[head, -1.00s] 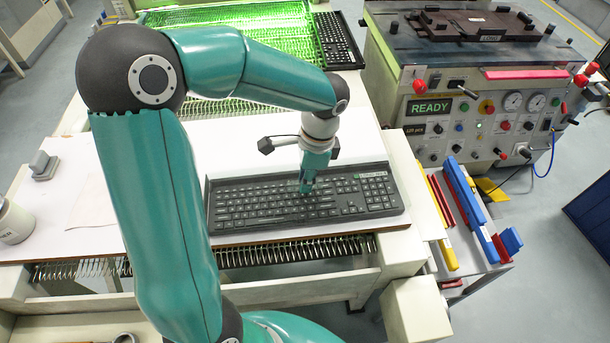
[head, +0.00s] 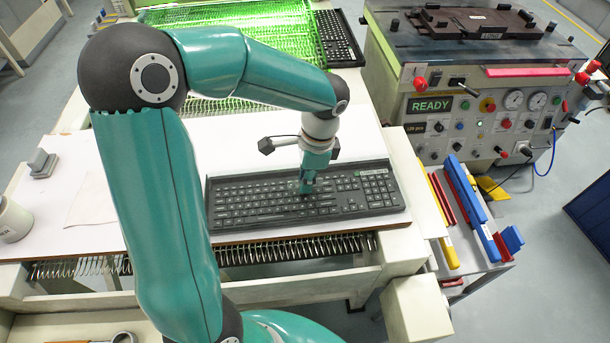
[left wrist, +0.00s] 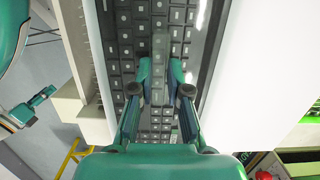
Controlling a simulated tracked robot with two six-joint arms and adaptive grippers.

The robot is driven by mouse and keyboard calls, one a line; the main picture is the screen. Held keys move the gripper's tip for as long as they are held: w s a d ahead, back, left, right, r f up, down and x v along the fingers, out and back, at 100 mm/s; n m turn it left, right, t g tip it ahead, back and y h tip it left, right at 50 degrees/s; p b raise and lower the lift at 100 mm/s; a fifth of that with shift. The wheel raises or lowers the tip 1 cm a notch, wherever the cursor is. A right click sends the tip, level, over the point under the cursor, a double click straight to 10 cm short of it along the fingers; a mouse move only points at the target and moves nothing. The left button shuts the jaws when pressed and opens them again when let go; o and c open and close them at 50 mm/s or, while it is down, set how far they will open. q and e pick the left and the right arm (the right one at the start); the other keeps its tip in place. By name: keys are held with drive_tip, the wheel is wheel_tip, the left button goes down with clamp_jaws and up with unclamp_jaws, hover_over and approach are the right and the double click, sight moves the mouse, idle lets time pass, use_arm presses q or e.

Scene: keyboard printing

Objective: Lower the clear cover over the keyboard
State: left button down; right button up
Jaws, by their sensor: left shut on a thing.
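The black keyboard (head: 250,202) lies on the white table top, framed by a dark border. The clear cover is hard to make out; a shiny edge (left wrist: 205,40) runs along the keyboard in the left wrist view and may be part of it. My left gripper (head: 307,188) points down over the middle of the keyboard. In the left wrist view, the left gripper (left wrist: 160,88) is shut on a narrow, see-through grey piece (left wrist: 160,62), seemingly part of the cover. The gap between cover and keys cannot be judged. What seems my right gripper (left wrist: 42,98) shows small at left.
A machine with a READY display (head: 430,106) stands at the right. Coloured bars (head: 462,190) lie on a side stand beside the table. A second keyboard (head: 338,40) is at the back by the green-lit bed (head: 250,20). A cup (head: 12,220) stands at far left.

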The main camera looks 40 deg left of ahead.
use_arm(q)
drive_tip(key=c, duration=1.1)
unclamp_jaws()
drive_tip(key=shift+o, duration=0.2)
wheel_tip(320, 180, up, 7)
drive_tip(key=p, duration=0.6)
drive_tip(key=shift+s, duration=0.1)
